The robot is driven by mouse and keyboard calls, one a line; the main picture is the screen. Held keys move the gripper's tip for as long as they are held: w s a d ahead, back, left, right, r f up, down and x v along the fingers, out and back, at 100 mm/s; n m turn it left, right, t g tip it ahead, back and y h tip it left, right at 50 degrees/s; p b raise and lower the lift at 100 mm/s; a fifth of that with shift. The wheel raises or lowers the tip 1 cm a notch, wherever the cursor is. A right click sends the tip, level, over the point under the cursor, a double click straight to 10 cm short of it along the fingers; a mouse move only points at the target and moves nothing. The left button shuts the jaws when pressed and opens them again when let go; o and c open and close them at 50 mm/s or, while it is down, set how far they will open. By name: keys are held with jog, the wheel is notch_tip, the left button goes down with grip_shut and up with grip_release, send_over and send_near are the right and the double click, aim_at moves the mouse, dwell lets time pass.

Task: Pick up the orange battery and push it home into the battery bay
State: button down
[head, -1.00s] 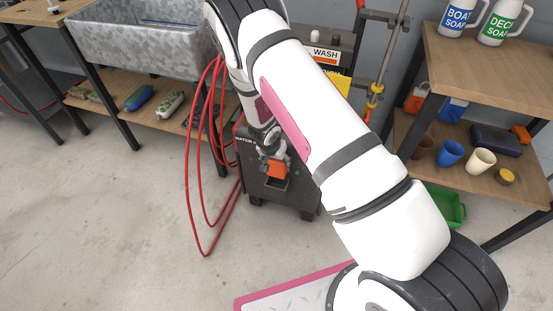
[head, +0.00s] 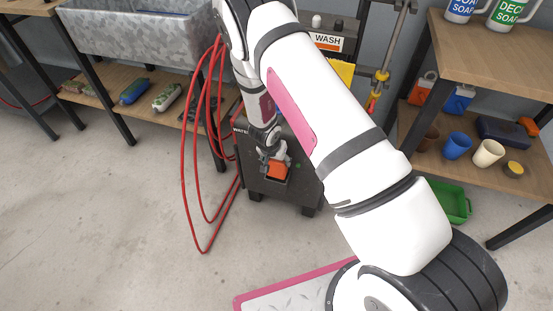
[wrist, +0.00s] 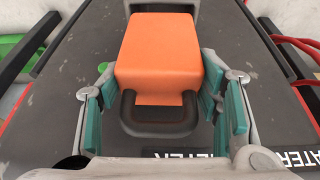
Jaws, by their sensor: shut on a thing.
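The orange battery (head: 278,170) is in my gripper (head: 272,153) at the front of the dark washer unit. In the wrist view the battery (wrist: 158,55) fills the middle, with its black handle (wrist: 158,128) toward the camera. The teal finger pads of my gripper (wrist: 163,103) stand on both sides of the handle, closed on the battery. The battery bay (head: 272,181) is a dark opening on the unit's front, just below and behind the battery and mostly hidden by it. I cannot tell how deep the battery sits in it.
Red hoses (head: 186,150) hang left of the unit. A wooden shelf with cups (head: 488,152) stands at the right, with a green bin (head: 452,202) on the floor near it. A metal sink (head: 140,30) is at the left. The floor at the front left is clear.

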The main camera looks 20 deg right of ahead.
aim_at(272, 161)
jog(key=shift+f+b, duration=2.7)
jog(key=shift+f, duration=0.6)
jog(key=shift+c, duration=2.3)
grip_release()
jog(key=shift+f, duration=0.1)
jog(key=v, duration=1.2)
